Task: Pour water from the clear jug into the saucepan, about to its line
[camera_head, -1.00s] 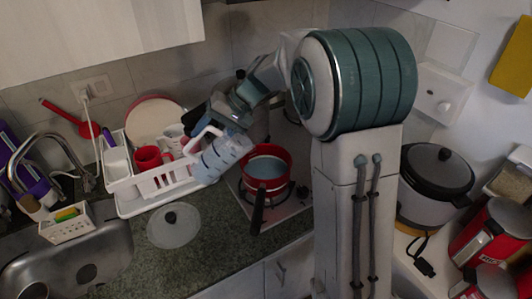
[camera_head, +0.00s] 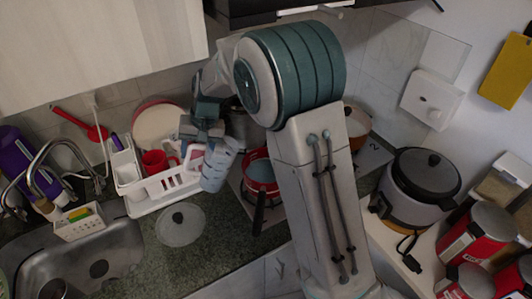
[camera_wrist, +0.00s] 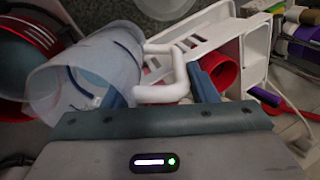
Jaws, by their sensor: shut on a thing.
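The clear jug (camera_head: 218,166) hangs from my gripper (camera_head: 196,149), tilted slightly, at the front right of the dish rack. My gripper is shut on its white handle, which shows between the fingers in the wrist view (camera_wrist: 165,75). The jug's clear body (camera_wrist: 82,75) lies left of the handle there. The red saucepan (camera_head: 262,173) sits on the hob just right of the jug, its dark handle toward the counter's front. Its inside looks bluish; I cannot tell the water level or see its line. The saucepan's red rim also shows in the wrist view (camera_wrist: 32,30), partly behind the jug.
The white dish rack (camera_head: 172,185) with a red mug (camera_head: 155,161) stands close left of the jug. A glass lid (camera_head: 181,225) lies on the counter in front. The sink (camera_head: 85,262) is at lower left. My arm covers the area right of the saucepan.

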